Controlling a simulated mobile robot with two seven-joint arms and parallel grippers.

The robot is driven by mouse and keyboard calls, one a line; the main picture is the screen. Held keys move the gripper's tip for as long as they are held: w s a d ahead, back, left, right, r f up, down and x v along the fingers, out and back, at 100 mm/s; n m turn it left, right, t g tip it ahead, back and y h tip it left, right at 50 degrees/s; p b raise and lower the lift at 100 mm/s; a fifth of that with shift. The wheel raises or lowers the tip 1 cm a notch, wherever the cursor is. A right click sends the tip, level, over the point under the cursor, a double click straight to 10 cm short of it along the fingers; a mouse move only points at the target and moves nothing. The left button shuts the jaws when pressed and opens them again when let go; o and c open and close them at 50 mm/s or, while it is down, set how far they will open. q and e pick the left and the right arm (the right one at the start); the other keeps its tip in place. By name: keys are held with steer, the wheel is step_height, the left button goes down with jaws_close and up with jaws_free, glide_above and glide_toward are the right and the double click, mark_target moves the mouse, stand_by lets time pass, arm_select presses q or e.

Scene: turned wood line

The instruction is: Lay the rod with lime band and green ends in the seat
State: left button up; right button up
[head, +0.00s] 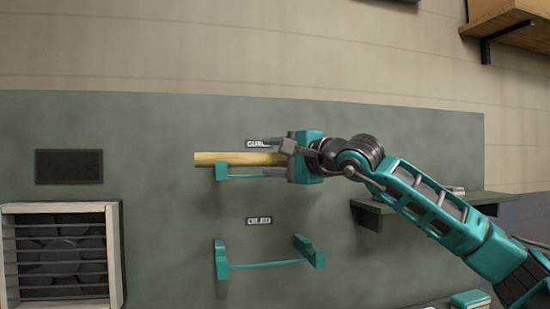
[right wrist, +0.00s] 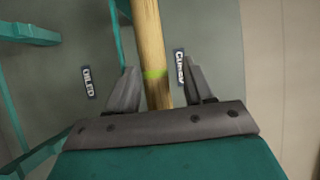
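A pale wooden rod (head: 228,159) with a lime band lies level across the upper teal seat (head: 222,173) on the wall panel. It also shows in the right wrist view (right wrist: 148,38). Its left end looks plain wood; its right end is hidden by my right gripper, so I see no green ends. My right gripper (head: 287,158) is at the rod's right part, by the band. In the right wrist view its fingers (right wrist: 160,88) stand on both sides of the rod with gaps showing, so it is open around it. My left gripper is not in view.
A lower teal seat (head: 268,265) under the "OILED" label (head: 259,221) is empty. A grey shelf (head: 410,204) is at right behind my arm. A slatted vent (head: 60,252) is at lower left.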

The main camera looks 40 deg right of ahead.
steer(key=shift+o, duration=0.6)
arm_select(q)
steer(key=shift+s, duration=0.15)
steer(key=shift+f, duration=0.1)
arm_select(e)
steer(key=shift+s+f, duration=0.1)
steer(key=shift+s, duration=0.05)
arm_select(q)
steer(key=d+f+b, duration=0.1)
steer(key=b, duration=0.1)
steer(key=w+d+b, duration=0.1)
steer(key=b, duration=0.1)
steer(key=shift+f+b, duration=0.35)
steer(key=shift+b, duration=0.05)
arm_select(e)
steer(key=s, duration=1.2)
steer(key=shift+s, duration=0.3)
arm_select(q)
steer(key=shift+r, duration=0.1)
arm_select(e)
steer(key=shift+d+r, duration=0.1)
steer(key=shift+r, duration=0.1)
